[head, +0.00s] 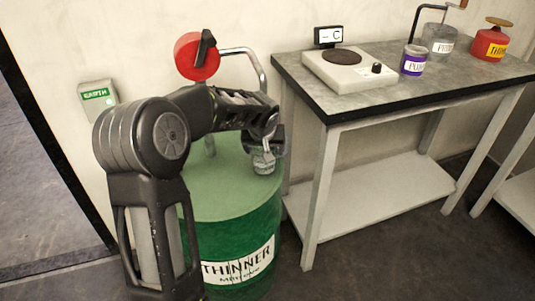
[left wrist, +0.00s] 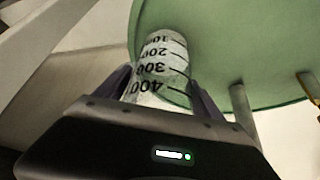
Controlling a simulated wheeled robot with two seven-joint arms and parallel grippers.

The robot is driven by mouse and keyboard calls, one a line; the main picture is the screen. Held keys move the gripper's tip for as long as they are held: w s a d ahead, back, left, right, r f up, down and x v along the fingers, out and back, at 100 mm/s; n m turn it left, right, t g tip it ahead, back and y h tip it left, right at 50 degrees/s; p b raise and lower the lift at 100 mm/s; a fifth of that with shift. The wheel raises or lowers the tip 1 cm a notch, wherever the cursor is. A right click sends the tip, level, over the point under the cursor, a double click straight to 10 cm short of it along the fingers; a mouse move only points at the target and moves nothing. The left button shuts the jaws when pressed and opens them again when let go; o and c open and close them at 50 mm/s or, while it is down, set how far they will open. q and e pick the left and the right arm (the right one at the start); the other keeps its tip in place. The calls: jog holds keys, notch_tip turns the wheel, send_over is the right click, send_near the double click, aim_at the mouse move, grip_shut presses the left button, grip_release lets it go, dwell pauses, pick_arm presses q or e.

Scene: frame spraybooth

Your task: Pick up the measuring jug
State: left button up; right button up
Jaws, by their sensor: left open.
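The measuring jug (head: 263,163) stands on the green top of the thinner drum (head: 225,190), near its right edge. It is small and clear with dark markings. My right gripper is not in view.
A red-ended tap and bent metal pipe (head: 240,52) rise behind the drum. A workbench (head: 440,90) to the right holds a hotplate (head: 345,68), a purple-labelled jar (head: 413,60), a grey pot (head: 438,40) and a red thinner can (head: 490,43). A green-labelled box (head: 97,95) is on the wall.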

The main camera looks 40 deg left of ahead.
pick_arm(q)
jog(key=shift+c, duration=0.6)
jog(key=c, duration=1)
jog(key=shift+c, duration=0.7)
